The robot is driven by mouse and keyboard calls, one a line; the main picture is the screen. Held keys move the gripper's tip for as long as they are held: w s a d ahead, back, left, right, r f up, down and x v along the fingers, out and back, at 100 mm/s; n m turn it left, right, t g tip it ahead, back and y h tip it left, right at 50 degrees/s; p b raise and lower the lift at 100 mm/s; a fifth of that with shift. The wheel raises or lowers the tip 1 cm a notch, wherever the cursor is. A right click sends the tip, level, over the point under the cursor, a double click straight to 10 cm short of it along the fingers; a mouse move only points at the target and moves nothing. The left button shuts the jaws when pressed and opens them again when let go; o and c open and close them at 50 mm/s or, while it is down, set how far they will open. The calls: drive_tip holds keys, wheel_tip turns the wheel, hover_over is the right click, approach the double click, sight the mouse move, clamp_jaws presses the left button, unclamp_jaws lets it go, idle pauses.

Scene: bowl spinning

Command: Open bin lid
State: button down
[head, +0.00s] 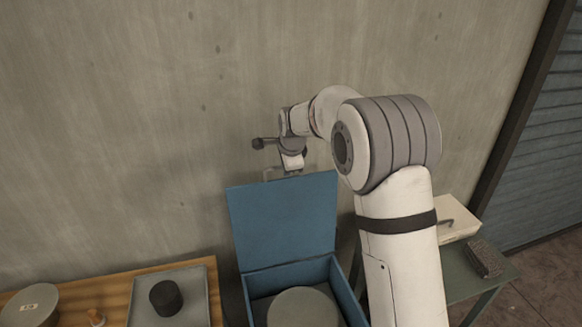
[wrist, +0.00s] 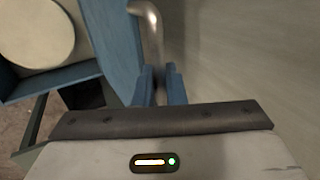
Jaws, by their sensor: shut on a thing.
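The blue bin (head: 345,292) stands below my arm in the head view. Its blue lid (head: 283,222) is raised and stands nearly upright at the bin's back edge; it also shows in the wrist view (wrist: 108,38). A metal handle (head: 268,175) sits on the lid's top edge. In the wrist view the bent handle (wrist: 153,30) runs down between my two blue fingers. My gripper (wrist: 159,82) is shut on it; in the head view my gripper (head: 285,172) is small and its fingers are partly hidden.
A round pale object (head: 303,308) lies inside the bin. At left, a wooden table (head: 100,290) bears a grey tray (head: 195,285) with a black cylinder (head: 166,297) and a round container (head: 30,305). At right, a white box (head: 458,222) and dark block (head: 487,258) rest on a green table. A concrete wall stands behind.

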drive_tip(key=shift+s+a+f, duration=0.15)
drive_tip(key=shift+f, duration=0.15)
drive_tip(key=c, duration=1.7)
unclamp_jaws()
drive_tip(key=shift+a, duration=0.1)
drive_tip(key=shift+o, duration=0.6)
drive_tip(key=shift+r, duration=0.1)
drive_tip(key=b+v, duration=0.2)
drive_tip(key=v, duration=0.6)
drive_tip(key=shift+r, duration=0.1)
